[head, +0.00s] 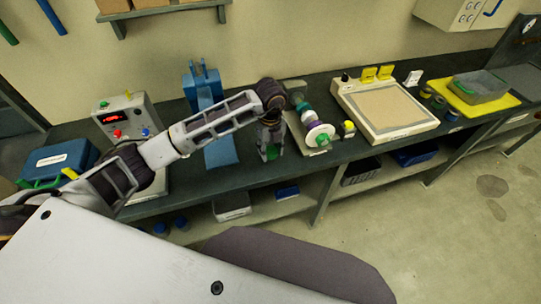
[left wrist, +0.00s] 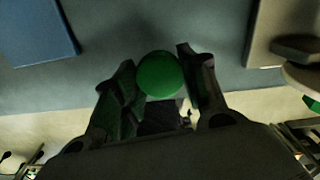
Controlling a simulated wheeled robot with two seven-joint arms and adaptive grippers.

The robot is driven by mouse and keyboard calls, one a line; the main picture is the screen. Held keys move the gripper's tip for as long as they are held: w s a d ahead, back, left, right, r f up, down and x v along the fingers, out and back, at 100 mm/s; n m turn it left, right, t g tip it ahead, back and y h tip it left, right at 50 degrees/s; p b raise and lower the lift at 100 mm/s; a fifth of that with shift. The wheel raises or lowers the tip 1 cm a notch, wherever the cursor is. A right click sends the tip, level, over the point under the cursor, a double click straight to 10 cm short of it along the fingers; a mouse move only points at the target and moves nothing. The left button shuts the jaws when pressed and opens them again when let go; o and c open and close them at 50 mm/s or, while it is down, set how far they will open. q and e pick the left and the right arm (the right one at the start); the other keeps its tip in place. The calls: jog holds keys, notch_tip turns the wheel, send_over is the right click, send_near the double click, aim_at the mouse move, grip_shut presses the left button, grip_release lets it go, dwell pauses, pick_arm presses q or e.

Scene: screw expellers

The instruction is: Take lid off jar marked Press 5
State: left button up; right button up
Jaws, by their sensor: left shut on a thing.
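My left gripper (head: 270,148) points down over the bench between the blue stand and the machine with the pale discs. In the left wrist view, my left gripper (left wrist: 158,85) is shut on a round green lid (left wrist: 160,74), which sits between the fingertips. A bit of the green lid (head: 271,154) also shows low between the fingers in the head view. The jar body is hidden by the lid and fingers, and I cannot read a Press 5 mark. I cannot tell whether lid and jar are apart. My right gripper is not in view.
A blue stand (head: 208,110) is left of the gripper, and a machine with pale discs (head: 318,134) is close on its right. A control box with a red display (head: 117,116) stands further left. A flat tray unit (head: 388,107) is to the right.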

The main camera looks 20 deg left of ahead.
aim_at(271, 151)
pick_arm(q)
jog(key=shift+f, duration=0.1)
jog(key=shift+f, duration=1.8)
jog(key=shift+f, duration=0.1)
jog(key=o, duration=1.1)
jog(key=shift+o, duration=0.2)
